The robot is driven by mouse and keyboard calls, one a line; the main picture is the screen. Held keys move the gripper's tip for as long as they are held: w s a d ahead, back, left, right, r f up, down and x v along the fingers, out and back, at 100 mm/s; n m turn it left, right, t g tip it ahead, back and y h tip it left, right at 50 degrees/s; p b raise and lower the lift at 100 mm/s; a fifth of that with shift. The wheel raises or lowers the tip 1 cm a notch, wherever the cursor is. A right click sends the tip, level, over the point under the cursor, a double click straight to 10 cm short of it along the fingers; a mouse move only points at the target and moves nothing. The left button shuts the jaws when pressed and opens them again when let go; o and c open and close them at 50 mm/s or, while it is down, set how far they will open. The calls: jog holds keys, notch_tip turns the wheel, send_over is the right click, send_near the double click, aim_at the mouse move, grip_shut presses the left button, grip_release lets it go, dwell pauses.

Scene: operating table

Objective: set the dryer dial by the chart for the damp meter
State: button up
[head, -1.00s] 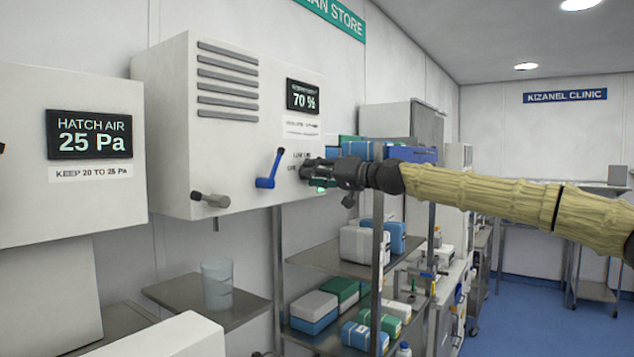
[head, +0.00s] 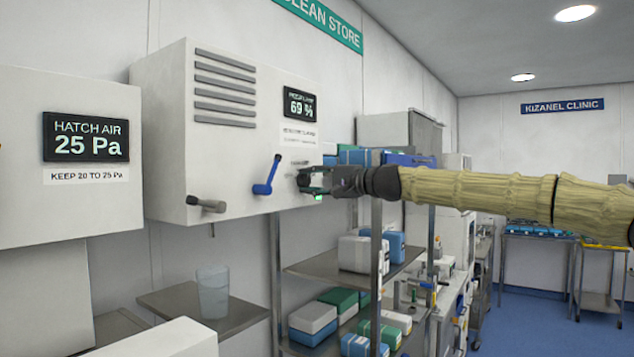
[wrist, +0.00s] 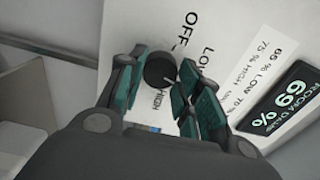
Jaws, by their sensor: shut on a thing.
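The dryer is the white wall box (head: 160,130) with vent slots. Its round dark dial (wrist: 160,70) shows in the wrist view between my fingers, beside the printed words OFF, LOW and HIGH. Where its pointer stands I cannot tell. My gripper (head: 312,184) is shut on the dial at the box's right end; its fingers (wrist: 158,88) are green-padded. The damp meter (head: 300,103) reads 69 %, also in the wrist view (wrist: 274,112). The chart (head: 299,135) sits below it; in the wrist view (wrist: 247,82) its lines are partly readable, with LOW and HIGH beside percentages.
A blue lever (head: 265,180) and a grey handle (head: 207,204) stick out from the box left of my gripper. A hatch air panel (head: 86,137) reads 25 Pa. A glass beaker (head: 213,292) stands on a shelf below. Racks with boxes (head: 360,253) stand under my arm.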

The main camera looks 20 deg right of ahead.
jog(key=shift+a+m, duration=0.15)
jog(key=shift+m, duration=0.85)
jog(key=shift+r, duration=0.2)
